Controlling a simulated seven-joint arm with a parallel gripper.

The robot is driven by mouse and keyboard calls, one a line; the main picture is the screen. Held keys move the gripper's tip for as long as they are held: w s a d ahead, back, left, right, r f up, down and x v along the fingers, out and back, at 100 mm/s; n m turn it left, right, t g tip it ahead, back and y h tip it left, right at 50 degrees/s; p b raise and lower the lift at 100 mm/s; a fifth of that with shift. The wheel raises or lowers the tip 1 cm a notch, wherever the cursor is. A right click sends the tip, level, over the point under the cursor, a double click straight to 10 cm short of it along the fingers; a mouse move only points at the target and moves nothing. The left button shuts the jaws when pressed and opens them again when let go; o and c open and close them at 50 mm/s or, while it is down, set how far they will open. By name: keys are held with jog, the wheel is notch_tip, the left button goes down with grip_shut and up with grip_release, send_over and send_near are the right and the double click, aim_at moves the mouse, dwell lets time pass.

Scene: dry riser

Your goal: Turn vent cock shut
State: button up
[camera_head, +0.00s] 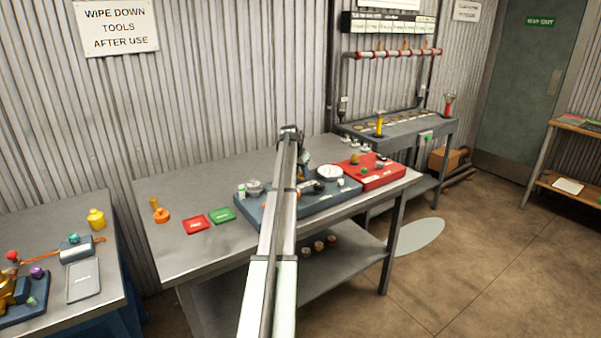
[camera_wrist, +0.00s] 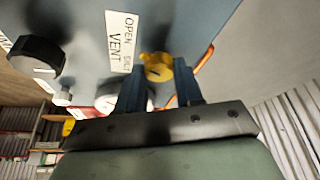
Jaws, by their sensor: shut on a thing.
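The vent cock (camera_wrist: 157,64) is a small yellow knob on the blue-grey panel (camera_wrist: 85,30), beside a white label (camera_wrist: 122,40) reading OPEN, SHUT and VENT. My gripper (camera_wrist: 160,82) has its two blue fingers on either side of the knob and is shut on it. The knob's exact angle against the label marks is hard to tell. In the camera_head view the blue-grey unit (camera_head: 251,211) stands on the middle bench. My arm crosses in front of it and hides the vent cock there.
A black knob (camera_wrist: 38,56) and a white-faced gauge (camera_wrist: 112,101) are near my fingers. A red unit (camera_head: 378,181) adjoins on the right. Red (camera_head: 196,225) and green (camera_head: 222,216) cards and an orange piece (camera_head: 162,216) lie left. The bench's front left is clear.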

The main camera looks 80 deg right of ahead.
jog(key=n+t, duration=0.1)
jog(key=n, duration=0.2)
jog(key=shift+s+n, duration=0.15)
jog(key=shift+n, duration=0.25)
jog(key=n+t, duration=0.1)
jog(key=n, duration=0.2)
jog(key=shift+s+n+t, duration=0.1)
jog(key=shift+n+t, duration=0.2)
jog(key=shift+t, duration=0.1)
jog(key=n, duration=0.2)
jog(key=n+t, duration=0.1)
jog(key=n, duration=0.1)
jog(key=shift+s+d+t+y, duration=0.1)
jog(key=shift+t+y, duration=0.2)
jog(key=shift+n+t+y, duration=0.4)
jog(key=shift+n+y, duration=0.1)
jog(key=shift+n, duration=1.2)
jog(key=o, duration=1)
jog(key=shift+o, duration=0.2)
jog(key=shift+s+r, duration=0.1)
